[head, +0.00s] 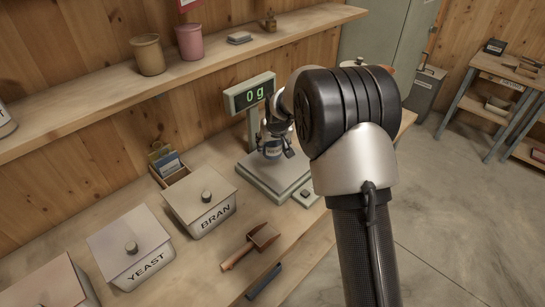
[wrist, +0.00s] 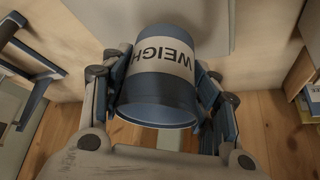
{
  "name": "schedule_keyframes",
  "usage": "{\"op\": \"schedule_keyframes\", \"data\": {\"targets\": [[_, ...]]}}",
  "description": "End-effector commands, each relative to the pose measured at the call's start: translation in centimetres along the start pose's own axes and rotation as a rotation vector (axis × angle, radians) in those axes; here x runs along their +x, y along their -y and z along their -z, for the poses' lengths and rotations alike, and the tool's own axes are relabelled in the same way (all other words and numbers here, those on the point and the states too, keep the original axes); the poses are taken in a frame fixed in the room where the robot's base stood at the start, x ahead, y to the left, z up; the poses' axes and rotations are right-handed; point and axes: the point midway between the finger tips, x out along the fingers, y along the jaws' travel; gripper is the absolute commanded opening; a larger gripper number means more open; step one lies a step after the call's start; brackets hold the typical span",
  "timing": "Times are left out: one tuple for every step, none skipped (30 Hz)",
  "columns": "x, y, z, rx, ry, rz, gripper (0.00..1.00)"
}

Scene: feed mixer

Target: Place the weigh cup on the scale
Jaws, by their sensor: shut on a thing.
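The weigh cup (wrist: 160,85) is blue with a white band lettered WEIGH and fills the middle of the wrist view. My gripper (wrist: 163,92) is shut on it, with a finger on either side. In the head view the cup (head: 272,151) is small and partly hidden by my gripper (head: 274,143). It is over the platform of the scale (head: 262,185); I cannot tell whether it touches. The scale's display (head: 250,94) on a post reads 0 g.
A BRAN bin (head: 200,208) and a YEAST bin (head: 131,248) stand left of the scale. A wooden scoop (head: 250,245) lies in front, and a small box with a button (head: 306,195) is at the scale's right. A shelf (head: 200,72) runs above.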

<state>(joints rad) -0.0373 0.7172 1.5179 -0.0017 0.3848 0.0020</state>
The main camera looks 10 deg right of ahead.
Motion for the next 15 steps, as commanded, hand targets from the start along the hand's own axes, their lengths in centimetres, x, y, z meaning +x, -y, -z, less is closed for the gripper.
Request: {"op": "schedule_keyframes", "data": {"targets": [[0.6,0.0,-0.4,0.000,0.003,0.000,0.39],[1.0,0.0,-0.7,0.000,0.003,0.000,0.39],[1.6,0.0,-1.0,0.000,0.004,0.000,0.39],[2.1,0.0,-1.3,0.000,0.005,0.000,0.39],[2.6,0.0,-1.6,0.000,0.005,0.000,0.39],[3.3,0.0,-2.0,0.000,0.005,0.000,0.39],[3.8,0.0,-2.3,0.000,0.005,0.000,0.39],[4.1,0.0,-2.5,0.000,0.004,0.000,0.39],[4.5,0.0,-2.6,0.000,0.003,0.000,0.39],[4.7,0.0,-2.7,0.000,0.002,0.000,0.39],[4.7,0.0,-2.8,0.000,0.001,0.000,0.39],[4.7,0.0,-2.7,0.000,0.000,0.000,0.39],[4.7,0.0,-2.7,0.000,0.000,0.000,0.39],[4.6,0.0,-2.7,0.000,0.000,0.000,0.39],[4.6,0.0,-2.7,0.000,0.000,0.000,0.39]]}}
